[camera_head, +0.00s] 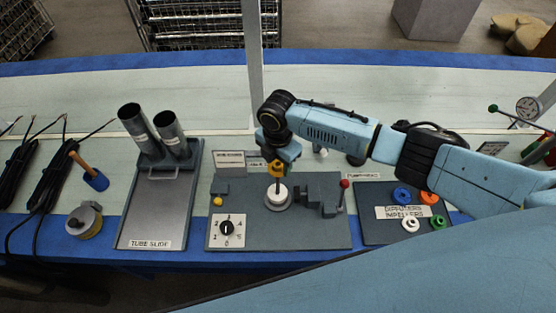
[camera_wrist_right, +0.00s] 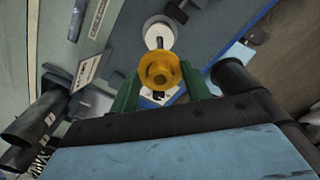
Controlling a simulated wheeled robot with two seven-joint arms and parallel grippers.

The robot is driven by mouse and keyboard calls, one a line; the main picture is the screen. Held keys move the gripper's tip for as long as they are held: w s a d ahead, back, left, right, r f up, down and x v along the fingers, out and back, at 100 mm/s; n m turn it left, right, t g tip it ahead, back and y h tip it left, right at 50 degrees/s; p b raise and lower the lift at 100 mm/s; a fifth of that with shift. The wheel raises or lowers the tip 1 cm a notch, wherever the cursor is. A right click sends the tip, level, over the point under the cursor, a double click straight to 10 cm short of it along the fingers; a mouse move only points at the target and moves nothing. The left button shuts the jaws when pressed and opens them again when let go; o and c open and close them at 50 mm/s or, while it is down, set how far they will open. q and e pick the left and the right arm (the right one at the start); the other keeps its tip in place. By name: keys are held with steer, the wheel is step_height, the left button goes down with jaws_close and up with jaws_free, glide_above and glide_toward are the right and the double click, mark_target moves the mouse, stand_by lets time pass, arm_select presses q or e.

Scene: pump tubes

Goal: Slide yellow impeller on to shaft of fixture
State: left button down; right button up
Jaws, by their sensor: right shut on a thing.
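The yellow impeller (camera_head: 277,168) is held in my right gripper (camera_head: 277,163), directly above the fixture's shaft in the head view. In the right wrist view the impeller (camera_wrist_right: 159,74) sits between the two green fingers of the gripper (camera_wrist_right: 160,85), with its round opening showing. The fixture's upright shaft (camera_head: 277,186) rises from a white disc (camera_head: 277,195) on a round grey base. The shaft tip (camera_wrist_right: 159,43) and white disc (camera_wrist_right: 158,30) show just beyond the impeller in the wrist view. Whether the shaft touches or enters the impeller cannot be told. My left gripper is not seen.
The fixture's grey plate (camera_head: 320,235) carries a dial (camera_head: 227,228) and a vise-like block with a red-knobbed lever (camera_head: 344,184). A tray at right holds blue (camera_head: 402,195), orange (camera_head: 429,198), white and green impellers. A tube slide (camera_head: 150,225) with two metal tubes stands left.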

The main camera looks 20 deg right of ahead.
steer(key=shift+f+b, duration=0.9)
steer(key=shift+f, duration=0.45)
steer(key=o, duration=1)
step_height(320, 180, up, 14)
steer(key=shift+f+p, duration=0.25)
steer(key=shift+p, duration=0.5)
